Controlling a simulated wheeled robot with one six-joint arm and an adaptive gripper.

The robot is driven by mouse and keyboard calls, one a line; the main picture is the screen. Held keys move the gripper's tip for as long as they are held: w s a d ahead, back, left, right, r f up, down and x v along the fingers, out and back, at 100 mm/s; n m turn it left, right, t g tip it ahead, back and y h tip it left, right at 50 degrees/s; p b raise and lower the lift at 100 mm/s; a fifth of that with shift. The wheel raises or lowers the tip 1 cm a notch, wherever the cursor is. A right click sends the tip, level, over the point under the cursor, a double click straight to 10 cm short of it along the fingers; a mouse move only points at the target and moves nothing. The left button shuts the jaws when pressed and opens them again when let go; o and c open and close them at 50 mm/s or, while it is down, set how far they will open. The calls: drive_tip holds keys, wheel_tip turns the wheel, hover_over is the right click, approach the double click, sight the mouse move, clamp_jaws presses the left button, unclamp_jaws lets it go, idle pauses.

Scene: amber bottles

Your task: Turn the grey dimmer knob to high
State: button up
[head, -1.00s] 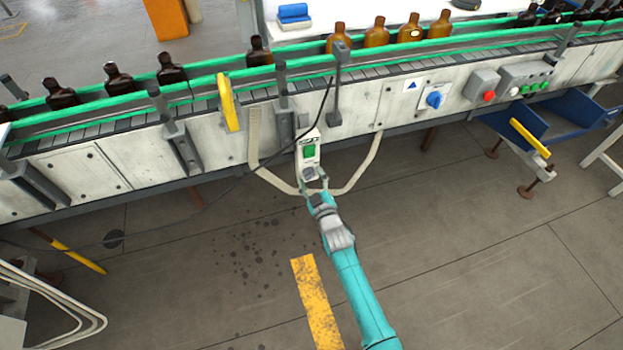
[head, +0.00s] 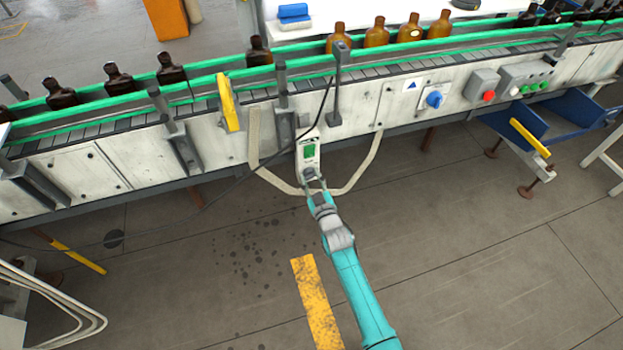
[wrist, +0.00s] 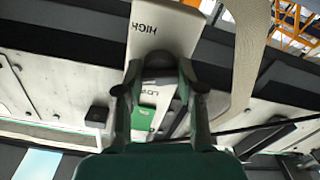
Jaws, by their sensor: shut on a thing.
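The white control box (head: 300,157) hangs on the front of the conveyor, with a green patch (head: 309,150) on its face. The grey knob sits at its lower end. In the wrist view the knob (wrist: 160,62) shows as a dark grey shape between my fingers, largely hidden by them. The word HIGH (wrist: 151,27) reads upside down above it, and LOW (wrist: 149,90) shows below, between the fingers. My gripper (head: 315,184) reaches up from below and is shut on the knob. I cannot tell which mark the knob points at.
A black cable (head: 323,105) runs near the box, and a pale looped strap (head: 362,165) hangs around it. A blue rotary switch (head: 434,99) and a red button (head: 489,96) are to the right. Amber bottles (head: 376,33) stand on the conveyor. The floor below is open.

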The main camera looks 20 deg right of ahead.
drive_tip(key=m, duration=0.9)
drive_tip(key=shift+m, duration=0.3)
idle(0.4)
drive_tip(key=o, duration=1.1)
drive_tip(key=shift+o, duration=0.2)
drive_tip(key=s, duration=1.2)
